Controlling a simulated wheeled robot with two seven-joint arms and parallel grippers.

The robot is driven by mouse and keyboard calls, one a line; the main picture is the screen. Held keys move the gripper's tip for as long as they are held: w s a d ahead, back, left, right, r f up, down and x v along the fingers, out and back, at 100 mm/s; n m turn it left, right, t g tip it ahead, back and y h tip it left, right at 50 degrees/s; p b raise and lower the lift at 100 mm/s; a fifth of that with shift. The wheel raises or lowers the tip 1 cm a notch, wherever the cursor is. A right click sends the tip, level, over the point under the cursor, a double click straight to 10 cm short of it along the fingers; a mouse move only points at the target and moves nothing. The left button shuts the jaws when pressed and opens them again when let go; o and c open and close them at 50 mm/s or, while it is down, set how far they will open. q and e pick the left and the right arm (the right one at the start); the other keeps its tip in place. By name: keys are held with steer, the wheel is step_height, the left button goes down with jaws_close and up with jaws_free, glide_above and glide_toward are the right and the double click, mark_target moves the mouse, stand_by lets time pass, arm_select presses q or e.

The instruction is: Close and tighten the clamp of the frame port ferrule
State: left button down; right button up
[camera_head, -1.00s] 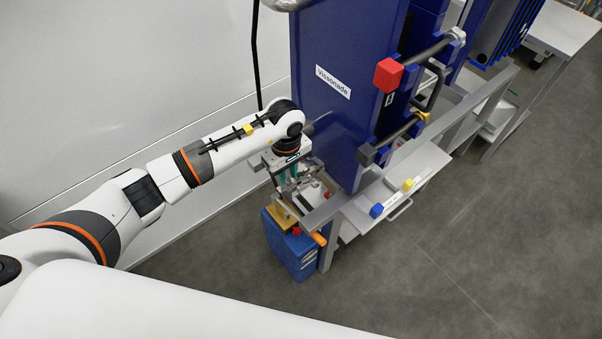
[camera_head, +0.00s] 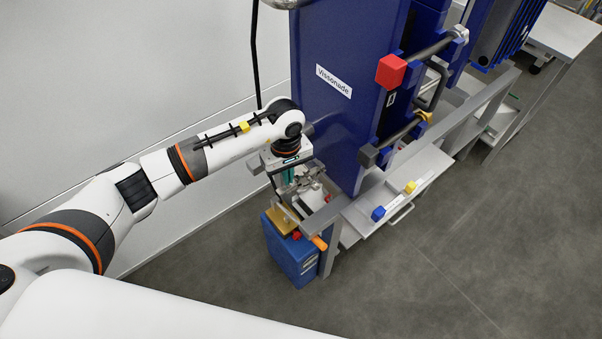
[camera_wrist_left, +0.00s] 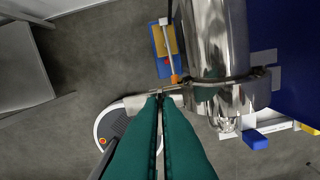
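A shiny metal pipe (camera_wrist_left: 210,40) stands over a wider metal cup in the left wrist view. A thin dark clamp band (camera_wrist_left: 222,81) runs around their joint, with a small dark fitting (camera_wrist_left: 262,72) at its right end. My left gripper (camera_wrist_left: 159,97) has green fingers close together with a narrow gap. Their tips are beside the left end of the clamp; contact or anything held between them is unclear. In the head view my left gripper (camera_head: 288,177) points down beside the blue column, close to small metal parts (camera_head: 308,180). My right gripper is not in view.
A tall blue column (camera_head: 340,80) stands close to my left wrist. A blue box (camera_head: 290,255) with a yellow block is below, near an orange handle (camera_head: 319,243). A grey shelf (camera_head: 400,190) holds blue and yellow pieces. Open floor lies to the right.

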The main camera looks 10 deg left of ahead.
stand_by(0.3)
arm_select(q)
steer(key=shift+f+m+b, duration=0.25)
steer(key=shift+m+b, duration=0.45)
steer(key=shift+b, duration=0.1)
steer(key=shift+r+m+b, duration=0.15)
steer(key=shift+m+b, duration=0.2)
steer(key=shift+m, duration=0.05)
steer(key=shift+r, duration=0.1)
steer(key=shift+f+m+b, duration=0.25)
steer(key=shift+m+b, duration=0.35)
steer(key=shift+b, duration=0.2)
steer(key=shift+m+b, duration=0.3)
steer(key=shift+r+m, duration=0.2)
steer(key=shift+m, duration=0.1)
